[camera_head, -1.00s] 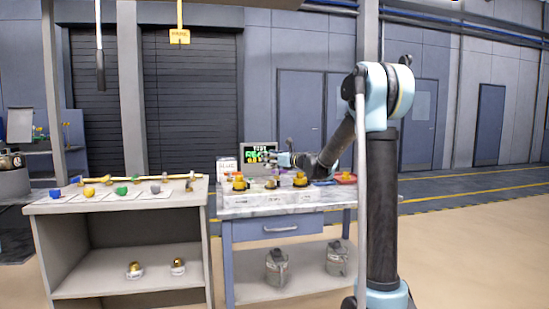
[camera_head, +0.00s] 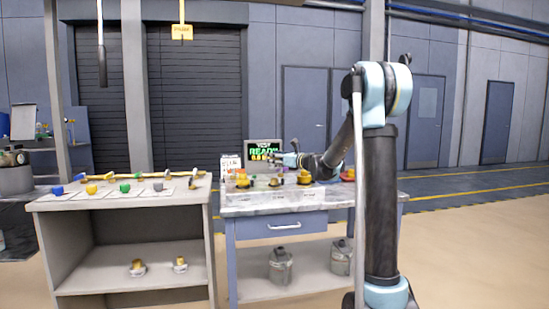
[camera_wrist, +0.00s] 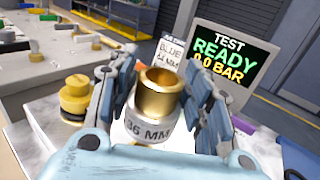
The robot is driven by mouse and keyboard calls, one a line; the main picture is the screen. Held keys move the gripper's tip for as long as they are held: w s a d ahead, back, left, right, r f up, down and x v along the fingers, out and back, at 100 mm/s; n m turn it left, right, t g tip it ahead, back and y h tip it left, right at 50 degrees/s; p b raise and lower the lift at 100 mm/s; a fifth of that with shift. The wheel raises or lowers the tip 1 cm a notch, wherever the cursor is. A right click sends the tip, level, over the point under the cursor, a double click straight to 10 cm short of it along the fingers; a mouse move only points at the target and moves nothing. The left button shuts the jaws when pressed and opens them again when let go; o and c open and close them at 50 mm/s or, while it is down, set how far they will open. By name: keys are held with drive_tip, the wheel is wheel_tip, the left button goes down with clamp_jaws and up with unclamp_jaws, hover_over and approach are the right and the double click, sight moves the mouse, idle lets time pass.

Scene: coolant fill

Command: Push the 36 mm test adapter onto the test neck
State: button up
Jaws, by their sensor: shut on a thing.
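My gripper (camera_wrist: 163,72) is shut on the 36 mm test adapter (camera_wrist: 149,128), with fingers on both sides of it in the wrist view. The adapter is an open brass cup above a pale band marked "36 MM", and it looks roughly upright. In the head view my gripper (camera_head: 284,160) is above the test bench (camera_head: 270,209), in front of the test screen (camera_head: 263,150); the adapter is too small to make out there. I cannot identify the test neck; the area beneath the adapter is hidden by the adapter and my gripper.
The screen (camera_wrist: 224,60) reads "TEST READY 0.0 BAR". A "BLUE" card (camera_wrist: 171,50) stands beside it. A yellow-capped fitting (camera_wrist: 75,97) stands left of my gripper. The left bench (camera_head: 60,207) holds coloured parts. Grey canisters (camera_head: 280,265) stand on the lower shelf.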

sight(274, 165)
drive_tip(key=shift+f, duration=1.95)
drive_tip(key=shift+s+f, duration=0.1)
drive_tip(key=shift+f, duration=1.4)
idle(0.5)
drive_tip(key=o, duration=1.2)
drive_tip(key=shift+o, duration=0.2)
drive_tip(key=shift+f, duration=0.1)
drive_tip(key=v, duration=1.1)
drive_tip(key=shift+s+d, duration=0.3)
